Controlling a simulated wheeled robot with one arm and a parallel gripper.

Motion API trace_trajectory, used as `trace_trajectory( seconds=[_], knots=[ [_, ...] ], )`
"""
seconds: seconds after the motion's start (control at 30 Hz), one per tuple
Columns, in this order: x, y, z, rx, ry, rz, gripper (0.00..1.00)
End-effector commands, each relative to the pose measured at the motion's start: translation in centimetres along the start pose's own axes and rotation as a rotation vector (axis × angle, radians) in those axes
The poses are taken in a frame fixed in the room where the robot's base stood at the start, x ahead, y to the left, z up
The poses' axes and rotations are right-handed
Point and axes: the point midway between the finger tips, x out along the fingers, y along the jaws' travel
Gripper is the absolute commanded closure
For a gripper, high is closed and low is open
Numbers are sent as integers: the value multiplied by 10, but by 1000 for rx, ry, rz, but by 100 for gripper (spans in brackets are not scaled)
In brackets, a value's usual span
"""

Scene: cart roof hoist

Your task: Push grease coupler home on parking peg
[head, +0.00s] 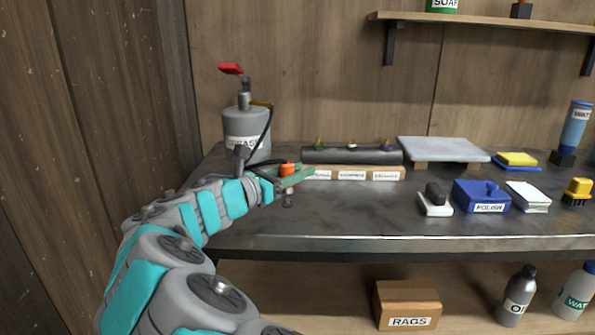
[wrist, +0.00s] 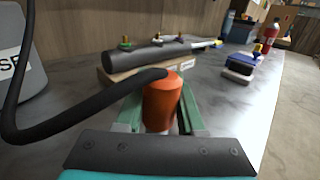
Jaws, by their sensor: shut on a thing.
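The orange grease coupler (head: 287,169) is between the green fingers of my gripper (head: 290,175), above the workbench. In the wrist view the coupler (wrist: 161,104) stands roughly upright between the two fingers, which are shut on it. A black hose (wrist: 80,128) runs from it to the left. A small grey peg (head: 288,199) shows directly below the gripper, near the front of the bench. It looks like the parking peg. I cannot tell whether the coupler touches it; in the wrist view it is hidden beneath the coupler.
The grey grease pump (head: 246,125) with a red handle stands behind left. A labelled rack (head: 352,173) with a dark cylinder (head: 350,155) lies behind the gripper. The bench front (head: 350,220) is clear.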

Motion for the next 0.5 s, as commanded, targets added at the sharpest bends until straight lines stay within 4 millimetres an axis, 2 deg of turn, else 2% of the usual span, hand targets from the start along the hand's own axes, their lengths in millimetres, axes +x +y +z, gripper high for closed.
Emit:
trace_trajectory(
  seconds=[0.5],
  knots=[
    [0, 0, -10, 0, 0, 0, 100]
  ],
)
